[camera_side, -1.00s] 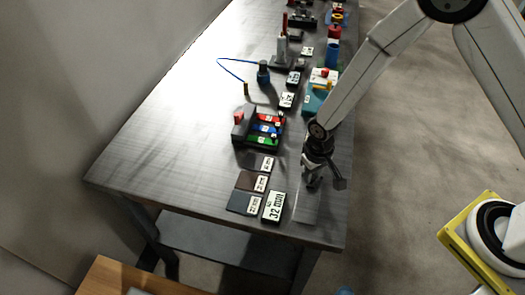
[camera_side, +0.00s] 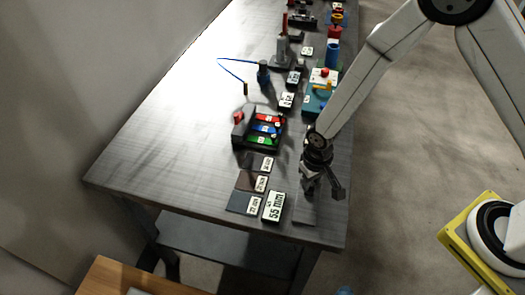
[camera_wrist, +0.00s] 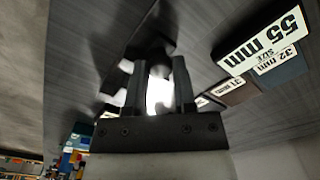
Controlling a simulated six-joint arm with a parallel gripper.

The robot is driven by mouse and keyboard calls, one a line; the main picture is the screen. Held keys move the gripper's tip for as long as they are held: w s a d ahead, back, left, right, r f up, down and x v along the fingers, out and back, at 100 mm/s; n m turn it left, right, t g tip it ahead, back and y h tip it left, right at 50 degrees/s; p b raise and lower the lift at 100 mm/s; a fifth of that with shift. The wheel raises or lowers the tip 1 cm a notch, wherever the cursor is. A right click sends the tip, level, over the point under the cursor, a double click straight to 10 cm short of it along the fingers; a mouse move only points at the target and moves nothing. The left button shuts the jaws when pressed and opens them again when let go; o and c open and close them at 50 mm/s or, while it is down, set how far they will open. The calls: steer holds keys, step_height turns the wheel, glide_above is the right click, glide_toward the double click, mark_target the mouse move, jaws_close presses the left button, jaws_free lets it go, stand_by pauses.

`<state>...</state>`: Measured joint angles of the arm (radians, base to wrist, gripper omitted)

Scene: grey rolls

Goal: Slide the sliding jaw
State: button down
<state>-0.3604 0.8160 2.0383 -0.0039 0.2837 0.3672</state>
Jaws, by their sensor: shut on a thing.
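My gripper (camera_side: 308,184) is low over the near right part of the table in the side view. In the wrist view its two fingers (camera_wrist: 158,75) are shut on a dark, blurred part, the sliding jaw (camera_wrist: 152,48). In the side view the jaw is mostly hidden by my gripper. A flat grey strip (camera_side: 304,214) lies below and in front of my gripper along the table's right edge. A white readout (camera_side: 273,206) beside it reads 55 mm, and it also shows in the wrist view (camera_wrist: 262,42).
Three dark plates with white size labels (camera_side: 243,203) lie left of the readout. A dark tray with red, blue and green strips (camera_side: 263,130) stands farther back. Several tools and blocks line the far table. The table's left part is clear.

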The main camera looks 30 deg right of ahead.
steer(key=shift+s+a, duration=0.2)
steer(key=shift+c, duration=2.2)
jaws_free()
steer(key=shift+w+r, duration=0.1)
steer(key=shift+r, duration=0.05)
steer(key=shift+r, duration=3.75)
steer(key=shift+d+r, duration=0.1)
steer(key=shift+d, duration=0.05)
steer(key=s+d+r+t, duration=0.1)
steer(key=s+d+r, duration=0.2)
steer(key=d, duration=0.3)
steer(key=s+d+r+t, duration=0.1)
steer(key=s+d+r, duration=0.3)
steer(key=d+r, duration=0.2)
steer(key=shift+d+r+t, duration=0.3)
steer(key=shift+d, duration=0.35)
